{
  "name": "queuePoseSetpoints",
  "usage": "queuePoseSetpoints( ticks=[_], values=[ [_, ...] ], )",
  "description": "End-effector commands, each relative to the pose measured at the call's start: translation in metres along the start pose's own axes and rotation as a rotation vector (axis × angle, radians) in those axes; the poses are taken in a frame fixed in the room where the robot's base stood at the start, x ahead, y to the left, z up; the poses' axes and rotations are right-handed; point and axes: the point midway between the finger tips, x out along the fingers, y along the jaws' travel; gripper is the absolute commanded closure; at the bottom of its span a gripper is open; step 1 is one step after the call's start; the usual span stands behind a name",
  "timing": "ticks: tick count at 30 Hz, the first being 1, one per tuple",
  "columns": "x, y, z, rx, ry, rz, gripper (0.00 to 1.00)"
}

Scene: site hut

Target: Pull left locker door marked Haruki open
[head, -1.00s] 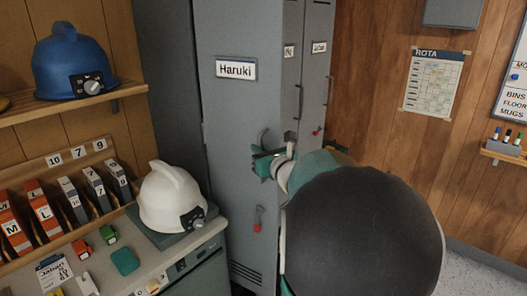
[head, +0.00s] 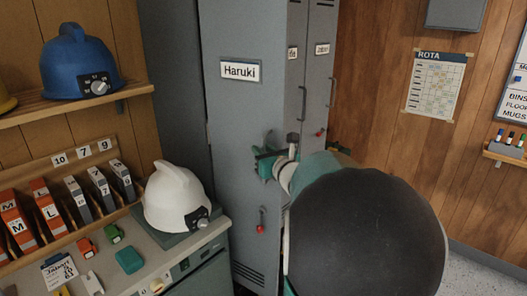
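The grey locker door marked Haruki (head: 232,130) stands at the centre of the head view, its name label (head: 241,71) near the top. Its face is turned more towards me than the two neighbouring doors, so it looks partly swung out, but I cannot tell how far. A key with a red tag (head: 261,228) hangs on its lower part. My gripper (head: 266,158), with green fingers, is at the door's right half, above the key. Its wrist and my arm come in from the lower right. Whether the fingers touch the door or hold its handle is hidden.
Neighbouring locker doors (head: 322,75) with dark handles recede to the right. At the left, a cabinet top (head: 190,238) bears a white helmet (head: 174,197), and a shelf (head: 125,92) bears a blue helmet (head: 78,65). Bare floor (head: 480,272) shows at the lower right.

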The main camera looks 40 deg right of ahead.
Motion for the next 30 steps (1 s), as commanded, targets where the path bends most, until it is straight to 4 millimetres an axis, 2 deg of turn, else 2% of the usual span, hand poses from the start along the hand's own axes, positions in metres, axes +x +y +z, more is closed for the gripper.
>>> queuePoseSetpoints(
  ticks=[4,8,21,25,30],
  values=[
    [-0.005,0.001,0.001,0.001,-0.001,-0.001,0.75],
    [-0.020,0.000,0.001,0.002,-0.002,-0.003,0.75],
    [-0.108,0.000,0.001,0.002,-0.003,-0.003,0.75],
    [-0.127,0.000,0.001,0.000,-0.003,-0.001,0.75],
    [-0.138,0.000,0.000,0.000,-0.001,-0.001,0.75]
  ],
)
